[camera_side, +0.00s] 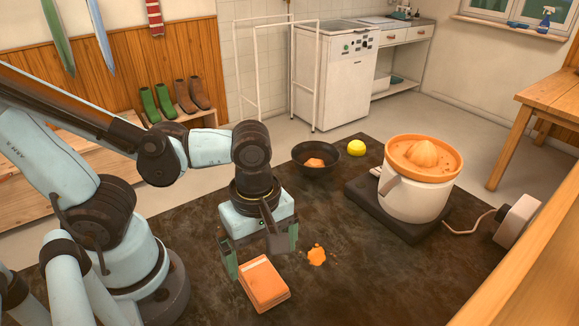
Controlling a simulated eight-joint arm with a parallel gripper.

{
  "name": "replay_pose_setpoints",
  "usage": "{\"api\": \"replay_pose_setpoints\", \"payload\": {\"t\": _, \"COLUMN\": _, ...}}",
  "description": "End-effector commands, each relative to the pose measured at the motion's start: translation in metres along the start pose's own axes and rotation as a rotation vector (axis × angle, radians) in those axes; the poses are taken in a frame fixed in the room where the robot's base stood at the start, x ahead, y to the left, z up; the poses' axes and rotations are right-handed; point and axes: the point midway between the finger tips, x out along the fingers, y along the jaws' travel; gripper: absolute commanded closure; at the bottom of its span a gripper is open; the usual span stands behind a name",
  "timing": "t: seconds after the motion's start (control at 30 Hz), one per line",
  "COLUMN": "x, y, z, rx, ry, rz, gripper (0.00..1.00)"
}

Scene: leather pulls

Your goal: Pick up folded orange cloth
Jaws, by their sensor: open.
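The folded orange cloth (264,284) lies on the dark brown work surface at the lower middle of the side view. It is a flat rectangle with a pale stripe near its far end. My gripper (262,257) is open and points down at the cloth's far end. One greenish finger is at the cloth's left and the other is to its right. I cannot tell whether the fingers touch the cloth or how high they are above the surface.
An orange splat (317,256) lies right of the cloth. A dark bowl (316,172) holding something orange stands behind, near a yellow ball (356,148). A white citrus juicer (412,196) with an orange top stands on a dark base at right. The surface's front right is clear.

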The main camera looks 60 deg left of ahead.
Motion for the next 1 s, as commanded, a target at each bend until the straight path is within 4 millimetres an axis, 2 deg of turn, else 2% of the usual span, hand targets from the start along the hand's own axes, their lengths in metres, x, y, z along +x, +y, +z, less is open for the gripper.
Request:
{"api": "replay_pose_setpoints", "payload": {"t": 0.27, "x": 0.009, "y": -0.001, "z": -0.001, "rx": 0.000, "ry": 0.000, "rz": 0.000, "gripper": 0.01}}
{"api": "replay_pose_setpoints", "payload": {"t": 0.8, "x": 0.049, "y": -0.003, "z": -0.003, "rx": 0.000, "ry": -0.001, "rz": 0.001, "gripper": 0.01}}
{"api": "replay_pose_setpoints", "payload": {"t": 1.0, "x": 0.055, "y": -0.003, "z": -0.003, "rx": 0.001, "ry": -0.002, "rz": 0.001, "gripper": 0.01}}
